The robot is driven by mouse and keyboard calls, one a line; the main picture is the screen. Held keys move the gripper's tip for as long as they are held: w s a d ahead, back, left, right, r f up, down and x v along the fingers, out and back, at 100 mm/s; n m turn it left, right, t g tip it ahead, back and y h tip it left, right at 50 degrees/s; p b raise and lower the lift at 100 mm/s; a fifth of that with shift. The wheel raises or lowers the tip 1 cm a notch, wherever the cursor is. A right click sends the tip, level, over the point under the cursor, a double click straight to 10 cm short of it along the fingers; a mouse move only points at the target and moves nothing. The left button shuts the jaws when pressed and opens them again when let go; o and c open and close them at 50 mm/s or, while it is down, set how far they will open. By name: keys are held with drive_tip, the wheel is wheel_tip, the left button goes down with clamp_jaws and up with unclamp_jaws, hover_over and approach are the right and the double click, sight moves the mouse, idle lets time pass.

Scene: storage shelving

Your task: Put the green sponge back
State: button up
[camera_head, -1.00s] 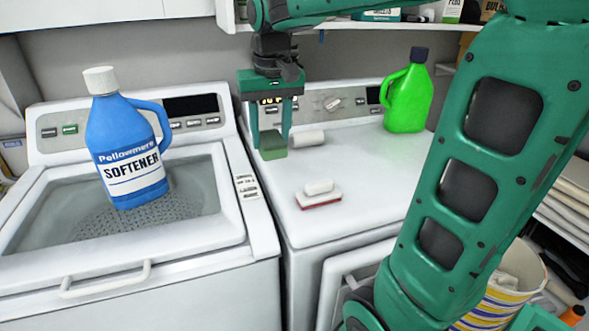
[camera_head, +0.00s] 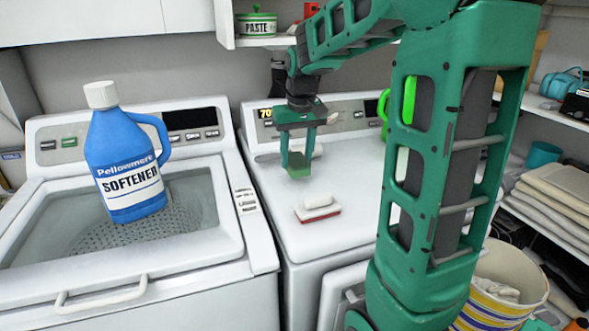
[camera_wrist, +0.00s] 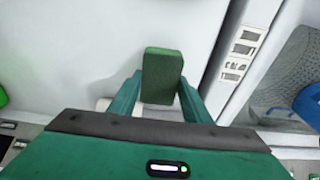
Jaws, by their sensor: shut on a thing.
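The green sponge (camera_head: 299,171) is held between the fingers of my gripper (camera_head: 299,160), above the top of the right-hand white machine (camera_head: 345,195). In the wrist view the sponge (camera_wrist: 161,76) sticks out past the fingertips of my gripper (camera_wrist: 160,98), with the white machine top beyond it. Whether the sponge touches the machine top is hard to tell.
A white and red brush (camera_head: 318,208) lies on the machine top in front of the sponge. A white roll (camera_head: 316,150) lies behind my gripper. A blue softener jug (camera_head: 125,160) stands at the open left washer. My arm partly hides a green jug (camera_head: 409,100). A shelf with a paste tin (camera_head: 256,24) is above.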

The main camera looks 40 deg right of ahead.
sight(297, 160)
drive_tip(key=shift+f, duration=1.9)
drive_tip(key=shift+f, duration=0.1)
drive_tip(key=o, duration=1)
drive_tip(key=shift+o, duration=0.2)
drive_tip(key=r, duration=0.4)
drive_tip(key=s+r, duration=0.1)
drive_tip(key=r, duration=0.6)
drive_tip(key=shift+s+a+r, duration=0.3)
drive_tip(key=shift+r, duration=0.25)
